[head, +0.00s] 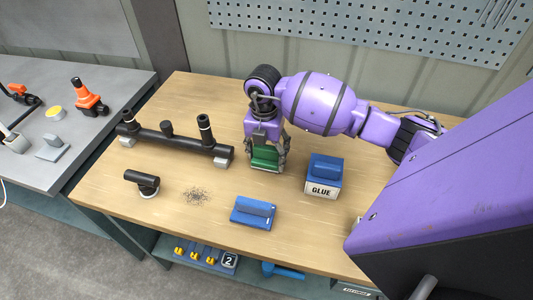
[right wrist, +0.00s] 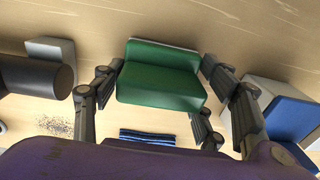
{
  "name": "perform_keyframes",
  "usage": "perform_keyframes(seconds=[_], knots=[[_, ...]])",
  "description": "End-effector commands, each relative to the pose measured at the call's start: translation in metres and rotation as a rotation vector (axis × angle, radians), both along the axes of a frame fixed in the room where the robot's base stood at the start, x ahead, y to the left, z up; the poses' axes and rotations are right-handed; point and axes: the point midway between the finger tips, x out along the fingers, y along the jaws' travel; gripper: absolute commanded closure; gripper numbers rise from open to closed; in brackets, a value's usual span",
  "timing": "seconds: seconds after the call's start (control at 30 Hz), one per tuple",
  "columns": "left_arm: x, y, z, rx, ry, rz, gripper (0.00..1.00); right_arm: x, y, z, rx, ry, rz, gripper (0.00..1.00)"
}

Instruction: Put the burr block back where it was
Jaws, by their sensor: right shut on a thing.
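My right gripper (head: 267,146) is shut on a green block (head: 265,158), with a finger on each side of it. The block looks level, at or just above the wooden bench; I cannot tell if it touches. In the right wrist view the green block (right wrist: 160,76) sits between the fingers of the right gripper (right wrist: 160,95), with a pale strip along its far edge. A blue block with a raised grip (head: 254,213) lies on the bench nearer the front. No label shows which one is the burr block. My left gripper is not in view.
A white GLUE box (head: 322,191) with a blue block (head: 326,167) on top stands right of the gripper. A black pipe manifold (head: 175,139) lies left, close by. A black elbow fitting (head: 143,183) and dark specks (head: 195,196) are at the front left.

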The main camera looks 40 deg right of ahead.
Motion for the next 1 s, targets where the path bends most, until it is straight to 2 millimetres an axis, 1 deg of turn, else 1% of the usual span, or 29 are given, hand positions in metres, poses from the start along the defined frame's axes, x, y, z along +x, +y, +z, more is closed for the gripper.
perform_keyframes(seconds=[0.17, 0.2, 0.33, 0.63, 0.73, 0.87, 1.0], knots=[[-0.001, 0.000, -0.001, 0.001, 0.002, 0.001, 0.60, 0.000, 0.000, -0.003, -0.001, 0.001, 0.000, 0.58], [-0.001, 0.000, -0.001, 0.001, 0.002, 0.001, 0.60, 0.000, 0.000, -0.004, 0.000, 0.001, 0.000, 0.31], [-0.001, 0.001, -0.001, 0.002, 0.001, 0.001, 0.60, 0.000, 0.000, -0.003, -0.001, 0.001, 0.000, 0.15], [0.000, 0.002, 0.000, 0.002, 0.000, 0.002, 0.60, 0.000, 0.000, -0.003, 0.000, 0.000, 0.000, 0.15], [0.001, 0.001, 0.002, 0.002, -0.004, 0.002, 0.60, 0.000, 0.000, 0.002, 0.001, -0.002, 0.000, 0.15], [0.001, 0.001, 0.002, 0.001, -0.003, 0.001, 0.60, 0.002, 0.000, 0.019, 0.000, -0.004, 0.000, 0.15], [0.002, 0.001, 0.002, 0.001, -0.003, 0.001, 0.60, 0.003, 0.000, 0.049, -0.002, -0.004, 0.000, 0.15]])
